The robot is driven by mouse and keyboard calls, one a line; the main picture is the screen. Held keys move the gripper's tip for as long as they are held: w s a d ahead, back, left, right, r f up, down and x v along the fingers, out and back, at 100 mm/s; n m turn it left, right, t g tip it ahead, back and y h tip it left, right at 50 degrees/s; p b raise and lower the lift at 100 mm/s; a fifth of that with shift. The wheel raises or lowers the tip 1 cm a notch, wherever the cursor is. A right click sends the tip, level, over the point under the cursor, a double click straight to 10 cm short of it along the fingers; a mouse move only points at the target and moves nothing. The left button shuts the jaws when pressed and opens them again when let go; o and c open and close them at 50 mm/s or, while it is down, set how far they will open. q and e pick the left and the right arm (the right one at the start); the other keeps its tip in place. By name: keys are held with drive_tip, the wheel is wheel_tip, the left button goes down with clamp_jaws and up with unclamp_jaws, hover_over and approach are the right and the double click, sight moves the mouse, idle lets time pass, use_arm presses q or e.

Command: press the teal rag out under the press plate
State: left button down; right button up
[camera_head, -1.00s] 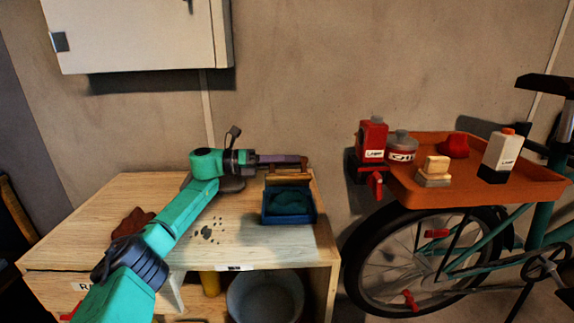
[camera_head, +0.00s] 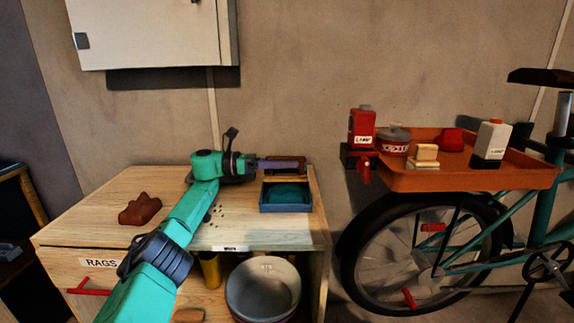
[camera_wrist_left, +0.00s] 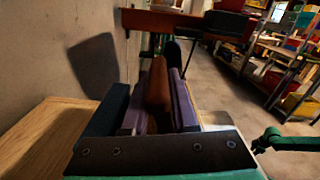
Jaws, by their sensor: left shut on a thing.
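The teal rag (camera_head: 287,192) lies in a blue tray (camera_head: 286,208) at the right side of the wooden bench. My left gripper (camera_head: 300,164) is just behind the tray, its purple fingers pointing right. In the left wrist view my left gripper (camera_wrist_left: 158,110) is shut on a brown handle (camera_wrist_left: 157,82), which stands between the purple fingers. A brown wooden part (camera_head: 285,158) shows at the fingers in the head view. I cannot clearly make out the press plate, and the rag looks uncovered from above. My right gripper is not in view.
A drawer labelled RAGS (camera_head: 100,263) and a grey bucket (camera_head: 263,289) are below. An orange tray (camera_head: 450,180) with bottles and tins sits over the bicycle (camera_head: 425,245) at right.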

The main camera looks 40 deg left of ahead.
use_arm(q)
drive_tip(key=shift+s+d+f, duration=0.1)
drive_tip(key=shift+d+f, duration=0.1)
drive_tip(key=shift+f, duration=0.15)
idle(0.6)
drive_tip(key=c, duration=0.9)
unclamp_jaws()
drive_tip(key=shift+o, duration=0.9)
drive_tip(key=shift+s+r, duration=0.15)
drive_tip(key=shift+r, duration=0.05)
drive_tip(key=shift+s+d+r, duration=0.1)
drive_tip(key=shift+r, duration=0.05)
drive_tip(key=shift+a, duration=0.35)
drive_tip(key=v, duration=0.7)
drive_tip(key=shift+p, duration=0.35)
drive_tip(key=shift+s+d, duration=0.1)
